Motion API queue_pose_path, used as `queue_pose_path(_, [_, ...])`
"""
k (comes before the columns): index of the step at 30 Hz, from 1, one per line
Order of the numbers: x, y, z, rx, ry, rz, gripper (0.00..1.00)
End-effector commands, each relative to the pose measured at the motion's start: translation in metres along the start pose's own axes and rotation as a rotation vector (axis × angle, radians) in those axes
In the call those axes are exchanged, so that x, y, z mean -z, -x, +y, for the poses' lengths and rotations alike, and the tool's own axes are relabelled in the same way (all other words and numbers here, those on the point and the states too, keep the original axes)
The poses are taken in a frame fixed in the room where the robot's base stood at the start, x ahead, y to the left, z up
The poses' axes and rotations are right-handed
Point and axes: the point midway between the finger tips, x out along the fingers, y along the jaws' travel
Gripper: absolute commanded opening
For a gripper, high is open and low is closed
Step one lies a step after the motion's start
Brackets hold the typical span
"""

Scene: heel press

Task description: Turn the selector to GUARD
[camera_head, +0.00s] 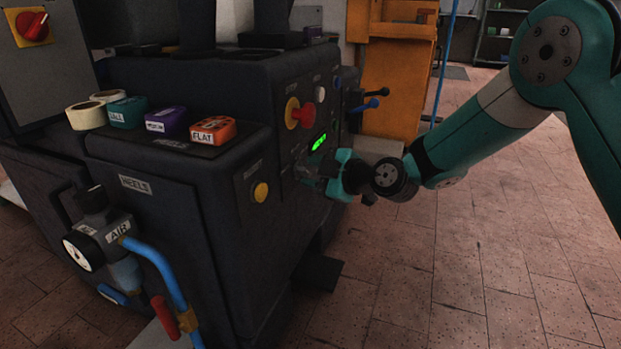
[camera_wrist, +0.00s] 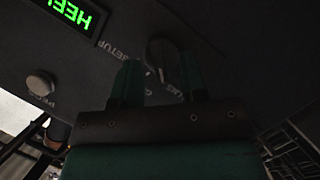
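The selector is a dark round knob (camera_wrist: 163,56) on the press's dark control panel, with a small light mark at its lower edge in the wrist view. A SETUP label (camera_wrist: 104,47) is printed to its left; other lettering below it is partly covered and I cannot read GUARD. My gripper (camera_wrist: 160,65) has its two teal fingers apart, one on each side of the knob, with a visible gap to it. I cannot tell how deep the fingertips reach. In the head view my gripper (camera_head: 308,176) is at the panel below the green display, and it hides the selector.
Floor at right is clear.

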Motion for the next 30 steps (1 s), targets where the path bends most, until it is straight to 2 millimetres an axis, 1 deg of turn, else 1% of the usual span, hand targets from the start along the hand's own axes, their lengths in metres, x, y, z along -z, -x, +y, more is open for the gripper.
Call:
queue_pose_path(1, [-0.0006, -0.0051, -0.0015, 0.001, 0.000, 0.001, 0.39])
queue_pose_path(4, [-0.0001, -0.0100, -0.0009, 0.001, 0.000, 0.000, 0.39])
queue_pose_path(12, [0.0003, -0.0110, -0.0002, 0.001, -0.001, -0.001, 0.39])
queue_pose_path(13, [0.0003, -0.0110, -0.0002, 0.001, -0.001, -0.001, 0.37])
queue_pose_path(14, [0.0003, -0.0110, -0.0002, 0.001, -0.001, -0.001, 0.30])
queue_pose_path(15, [0.0003, -0.0109, -0.0001, 0.001, -0.001, -0.001, 0.21])
queue_pose_path(18, [0.0003, -0.0108, -0.0001, 0.001, -0.001, -0.001, 0.00])
queue_pose_path(25, [0.0005, -0.0106, 0.0002, 0.004, -0.007, -0.001, 0.00])
queue_pose_path(30, [0.0013, -0.0101, 0.0019, 0.019, -0.047, -0.001, 0.00])
